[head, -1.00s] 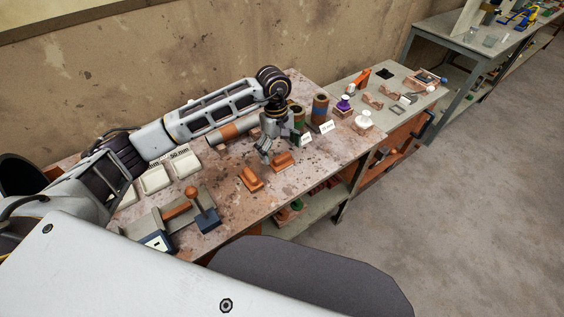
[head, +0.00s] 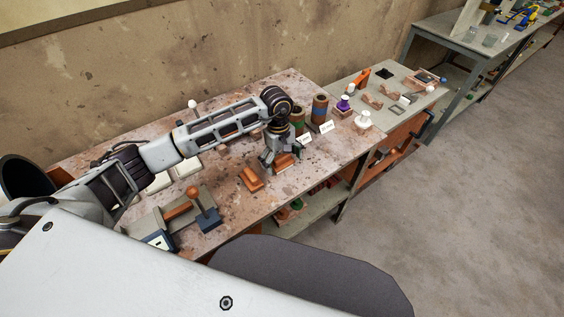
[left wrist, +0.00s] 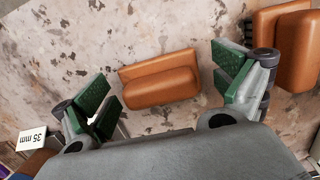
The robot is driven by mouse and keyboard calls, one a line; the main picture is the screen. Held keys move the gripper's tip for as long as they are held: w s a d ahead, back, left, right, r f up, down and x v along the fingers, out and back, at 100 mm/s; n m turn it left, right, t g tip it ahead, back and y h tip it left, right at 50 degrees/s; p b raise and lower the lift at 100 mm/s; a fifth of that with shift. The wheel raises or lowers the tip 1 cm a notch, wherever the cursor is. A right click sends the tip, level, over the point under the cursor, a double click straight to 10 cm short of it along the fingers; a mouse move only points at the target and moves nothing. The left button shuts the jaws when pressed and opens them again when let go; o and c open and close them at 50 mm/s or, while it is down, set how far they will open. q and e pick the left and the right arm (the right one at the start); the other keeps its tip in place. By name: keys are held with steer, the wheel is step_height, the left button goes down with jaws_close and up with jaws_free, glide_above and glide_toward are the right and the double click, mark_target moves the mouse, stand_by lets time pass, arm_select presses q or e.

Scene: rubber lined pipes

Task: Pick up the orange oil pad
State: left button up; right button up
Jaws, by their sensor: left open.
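Two orange-brown pads, each a rounded block on a flat base, lie on the stained workbench (head: 235,225). They look alike. One pad (head: 286,161) is partly hidden by my left gripper (head: 277,165) in the head view. In the left wrist view this pad (left wrist: 160,80) lies between the two spread, green-lined fingers of the gripper (left wrist: 164,86), with a gap on both sides. The other pad (head: 251,179) lies to the left, clear of the gripper; it shows at the right edge in the left wrist view (left wrist: 298,50). My left gripper is open and empty. My right gripper is not in view.
Upright banded cylinders (head: 320,108) with white labels (head: 326,127) stand just behind and right of the gripper. A grey fixture with an orange-handled tool (head: 195,195) and white trays (head: 186,165) are to the left. The bench's front edge is close.

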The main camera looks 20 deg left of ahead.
mark_target(282, 156)
arm_select(q)
steer(key=c, duration=1.1)
steer(key=shift+r, duration=0.15)
steer(key=shift+r+b, duration=0.4)
steer(key=shift+r, duration=4.5)
steer(key=o, duration=0.5)
steer(key=shift+c, duration=0.2)
steer(key=c, duration=0.4)
